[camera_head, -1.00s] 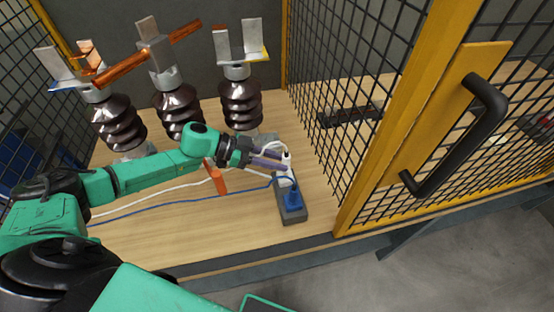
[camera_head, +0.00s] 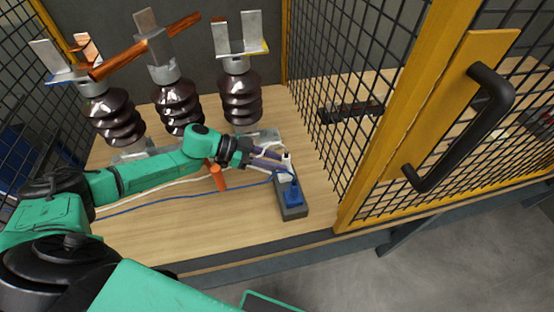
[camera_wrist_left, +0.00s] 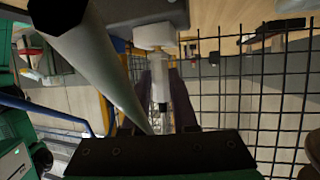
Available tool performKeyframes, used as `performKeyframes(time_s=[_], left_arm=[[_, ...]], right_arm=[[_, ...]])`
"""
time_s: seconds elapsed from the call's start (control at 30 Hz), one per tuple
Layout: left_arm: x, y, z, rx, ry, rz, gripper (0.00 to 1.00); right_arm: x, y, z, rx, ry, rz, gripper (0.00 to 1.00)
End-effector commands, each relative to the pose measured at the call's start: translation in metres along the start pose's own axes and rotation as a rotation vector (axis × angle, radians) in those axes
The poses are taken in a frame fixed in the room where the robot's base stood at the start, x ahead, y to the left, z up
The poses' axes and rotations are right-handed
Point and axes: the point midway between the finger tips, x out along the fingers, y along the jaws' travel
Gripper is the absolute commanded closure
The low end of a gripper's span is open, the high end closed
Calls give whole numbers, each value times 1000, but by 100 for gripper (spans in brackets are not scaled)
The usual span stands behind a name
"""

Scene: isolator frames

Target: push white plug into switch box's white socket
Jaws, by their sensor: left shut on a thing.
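My left gripper (camera_head: 274,160) is shut on the white plug (camera_head: 287,162), which stands at the far end of the switch box. The dark grey switch box (camera_head: 293,211) lies on the wooden table. A blue plug (camera_head: 294,195) sits in its near part. The white plug is right over or at the white part of the box (camera_head: 284,178); I cannot tell whether it is seated in the socket. My right gripper is not in view.
White and blue cables (camera_head: 150,204) run left across the table (camera_head: 220,230). An orange-red piece (camera_head: 217,177) lies under my left arm. Brown insulators (camera_head: 240,98) stand behind. A mesh door with a black handle (camera_head: 490,130) is at the right. The table front is clear.

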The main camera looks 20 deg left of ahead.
Motion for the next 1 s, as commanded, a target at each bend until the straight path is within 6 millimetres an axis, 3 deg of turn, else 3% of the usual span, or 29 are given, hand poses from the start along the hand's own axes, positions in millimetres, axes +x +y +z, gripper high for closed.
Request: performKeyframes(time_s=[0.23,0.27,0.33,0.73,0.87,1.0], left_arm=[[3,0,6,-1,1,1,100],[3,0,6,-1,1,1,66],[2,0,5,-1,1,1,39],[0,0,0,2,-1,-1,38],[-9,0,-19,4,-1,-1,38],[-22,0,-52,6,0,-1,38]], right_arm=[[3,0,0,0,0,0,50],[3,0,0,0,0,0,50],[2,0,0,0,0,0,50],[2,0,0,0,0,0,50],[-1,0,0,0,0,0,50],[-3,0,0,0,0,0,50]])
